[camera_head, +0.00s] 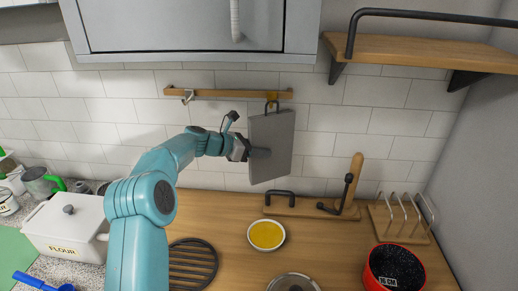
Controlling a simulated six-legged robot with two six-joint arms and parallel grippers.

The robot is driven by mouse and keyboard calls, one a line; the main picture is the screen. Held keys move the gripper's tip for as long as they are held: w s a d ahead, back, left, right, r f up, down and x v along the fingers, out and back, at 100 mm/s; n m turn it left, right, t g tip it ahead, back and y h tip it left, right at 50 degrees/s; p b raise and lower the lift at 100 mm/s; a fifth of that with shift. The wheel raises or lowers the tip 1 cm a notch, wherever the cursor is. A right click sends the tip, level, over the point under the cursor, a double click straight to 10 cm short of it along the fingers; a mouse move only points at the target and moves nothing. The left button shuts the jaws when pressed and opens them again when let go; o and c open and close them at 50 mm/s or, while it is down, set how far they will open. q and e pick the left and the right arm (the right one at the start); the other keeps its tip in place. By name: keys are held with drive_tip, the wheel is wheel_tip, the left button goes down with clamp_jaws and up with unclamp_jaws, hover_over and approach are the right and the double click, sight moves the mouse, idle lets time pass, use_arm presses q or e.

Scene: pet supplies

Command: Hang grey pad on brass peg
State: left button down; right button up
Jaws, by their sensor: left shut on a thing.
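The grey pad (275,150) is a flat upright slab in front of the tiled wall, with a dark loop (271,106) at its top. My left gripper (248,151) comes in from the left and is shut on the pad near its left side. The brass peg (272,97) is on the right part of a wooden wall rail (228,93). The loop overlaps the rail just at the peg. I cannot tell whether it is around the peg or in front of it. My right gripper is not in view.
A silver hook (188,97) is on the rail's left end. A grey cabinet (190,28) hangs above, with a wooden shelf (425,52) to the right. Below are a yellow-filled bowl (266,235), a wooden stand (335,205), a red-rimmed pot (393,268) and a flour box (68,228).

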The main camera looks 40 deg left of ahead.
use_arm(q)
drive_tip(key=shift+s+r, duration=0.1)
drive_tip(key=shift+s, duration=0.05)
drive_tip(key=c, duration=0.6)
unclamp_jaws()
drive_tip(key=shift+s+a, duration=0.1)
drive_tip(key=b+v, duration=0.3)
drive_tip(key=v, duration=1.3)
drive_tip(key=shift+r+b, duration=0.1)
drive_tip(key=shift+b, duration=0.3)
